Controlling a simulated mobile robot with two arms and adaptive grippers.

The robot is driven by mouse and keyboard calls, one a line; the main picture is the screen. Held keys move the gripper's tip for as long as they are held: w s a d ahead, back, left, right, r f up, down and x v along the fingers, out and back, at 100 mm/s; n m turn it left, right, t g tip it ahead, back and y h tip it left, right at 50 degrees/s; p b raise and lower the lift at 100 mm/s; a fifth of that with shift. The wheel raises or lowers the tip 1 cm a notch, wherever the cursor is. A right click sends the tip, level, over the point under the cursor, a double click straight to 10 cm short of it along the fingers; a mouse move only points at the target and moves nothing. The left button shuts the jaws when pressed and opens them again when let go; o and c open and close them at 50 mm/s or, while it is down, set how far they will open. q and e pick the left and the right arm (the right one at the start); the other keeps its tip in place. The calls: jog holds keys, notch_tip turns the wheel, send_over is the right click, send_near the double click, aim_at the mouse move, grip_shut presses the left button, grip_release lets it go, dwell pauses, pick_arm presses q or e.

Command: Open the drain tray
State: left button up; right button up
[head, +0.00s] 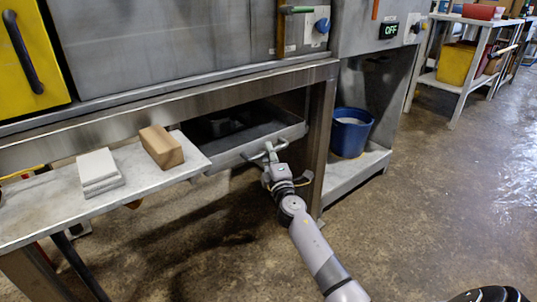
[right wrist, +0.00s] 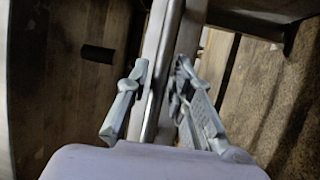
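The drain tray (head: 228,152) is a grey metal tray under the compactor's frame, between the white bench and the right leg. Its dark inside shows over the front wall. My right gripper (head: 268,152) is at the tray's front, at its handle. In the right wrist view the handle bar (right wrist: 157,85) runs between the two fingers of the right gripper (right wrist: 163,68), and both fingertips lie against or very near its sides. The gripper looks shut on it. The handle is partly hidden by the gripper in the head view. My left gripper is out of view.
A bench (head: 45,212) at left holds a brown block (head: 161,147) and pale slabs (head: 98,170), close to the tray's left end. A metal leg (head: 321,140) and a blue bucket (head: 350,132) stand to the right. The floor in front is clear.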

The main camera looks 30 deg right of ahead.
jog(key=shift+w, duration=0.2)
jog(key=shift+c, duration=0.5)
grip_shut()
